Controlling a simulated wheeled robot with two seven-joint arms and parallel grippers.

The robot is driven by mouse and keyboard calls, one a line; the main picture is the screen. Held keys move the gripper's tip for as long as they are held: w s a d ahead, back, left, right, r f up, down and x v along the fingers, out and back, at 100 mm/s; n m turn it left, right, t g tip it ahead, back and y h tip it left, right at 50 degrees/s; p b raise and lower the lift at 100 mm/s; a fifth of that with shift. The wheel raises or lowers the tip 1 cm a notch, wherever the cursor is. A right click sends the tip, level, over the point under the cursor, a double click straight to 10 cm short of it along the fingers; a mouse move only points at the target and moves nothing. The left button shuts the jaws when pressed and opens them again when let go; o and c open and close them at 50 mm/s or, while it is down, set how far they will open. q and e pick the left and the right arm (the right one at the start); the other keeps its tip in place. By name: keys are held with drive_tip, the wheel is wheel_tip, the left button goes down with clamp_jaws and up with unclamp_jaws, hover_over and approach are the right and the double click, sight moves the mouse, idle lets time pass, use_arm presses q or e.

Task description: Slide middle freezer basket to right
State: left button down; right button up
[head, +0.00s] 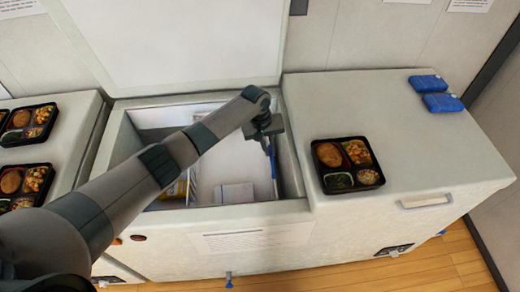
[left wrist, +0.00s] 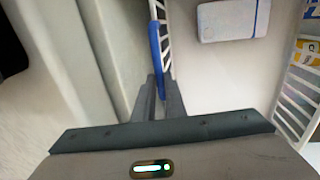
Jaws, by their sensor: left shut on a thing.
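The open chest freezer (head: 128,150) holds a white wire basket (head: 194,180) with blue trim. A pale box (head: 234,192) lies inside the basket, and this box (left wrist: 232,20) shows a blue band in the left wrist view. My left gripper (head: 268,140) reaches down into the freezer at the basket's right side. In the left wrist view, its fingers (left wrist: 158,98) are shut on the blue handle (left wrist: 155,45) of the basket's side wall. This side is close to the freezer's right inner wall (head: 291,165). My right gripper is in neither view.
Yellow goods (head: 176,188) lie left of the basket. The freezer's raised lid (head: 170,40) stands behind. A bento tray (head: 346,166) and two blue packs (head: 442,102) rest on the closed right-hand top. More bento trays (head: 24,124) sit on the left.

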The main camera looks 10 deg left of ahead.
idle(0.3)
use_arm(q)
drive_tip(key=c, duration=1.8)
unclamp_jaws()
drive_tip(key=shift+r, duration=0.1)
drive_tip(key=shift+r, duration=0.5)
drive_tip(key=a+r+b, duration=0.1)
drive_tip(key=r, duration=0.4)
drive_tip(key=a+r+b, duration=0.1)
drive_tip(key=r, duration=0.4)
drive_tip(key=a+r+b, duration=0.1)
drive_tip(key=r, duration=0.5)
drive_tip(key=shift+s+a, duration=0.1)
drive_tip(key=shift+s, duration=0.3)
